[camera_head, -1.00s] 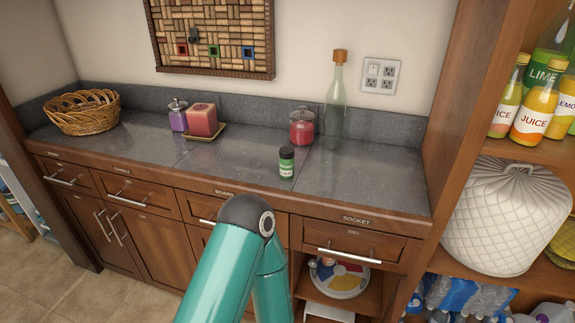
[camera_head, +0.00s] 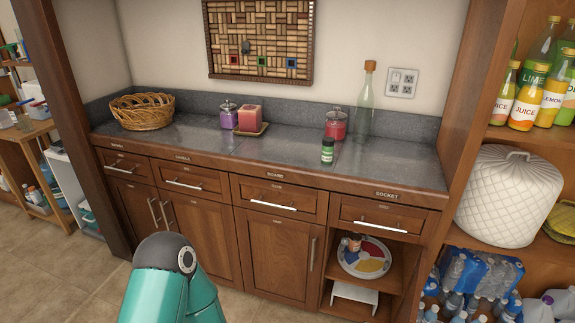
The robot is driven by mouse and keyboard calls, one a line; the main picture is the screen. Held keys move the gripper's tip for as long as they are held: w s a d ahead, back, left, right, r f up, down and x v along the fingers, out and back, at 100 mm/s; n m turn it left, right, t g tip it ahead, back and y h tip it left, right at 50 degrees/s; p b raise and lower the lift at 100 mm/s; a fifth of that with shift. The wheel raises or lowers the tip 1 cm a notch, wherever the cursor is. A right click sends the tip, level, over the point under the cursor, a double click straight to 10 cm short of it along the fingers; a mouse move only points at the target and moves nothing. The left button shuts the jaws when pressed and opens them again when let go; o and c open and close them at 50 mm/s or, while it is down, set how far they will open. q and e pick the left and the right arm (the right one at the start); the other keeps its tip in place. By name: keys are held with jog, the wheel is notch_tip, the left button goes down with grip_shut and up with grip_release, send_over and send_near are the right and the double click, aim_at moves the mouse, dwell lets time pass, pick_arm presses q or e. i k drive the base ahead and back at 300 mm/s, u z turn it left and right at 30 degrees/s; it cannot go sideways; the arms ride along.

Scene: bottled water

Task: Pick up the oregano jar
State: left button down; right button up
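The oregano jar appears to be the small green jar with a dark lid (camera_head: 327,151), though its label is too small to read. It stands upright on the grey countertop (camera_head: 290,158), near the front edge, right of the middle. A teal arm link of mine with a dark joint shows at the lower left, well apart from the jar. Neither gripper is in view.
Behind the jar stand a red jar (camera_head: 336,124) and a tall corked bottle (camera_head: 365,105). A purple jar (camera_head: 228,114), a pink candle on a tray (camera_head: 249,118) and a wicker basket (camera_head: 142,111) are farther left. A wooden shelf upright (camera_head: 477,95) bounds the counter at right.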

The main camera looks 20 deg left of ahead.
aim_at(328, 149)
jog(key=k, duration=0.35)
jog(key=u, duration=1.25)
jog(key=i, duration=1.5)
jog(key=z, duration=0.4)
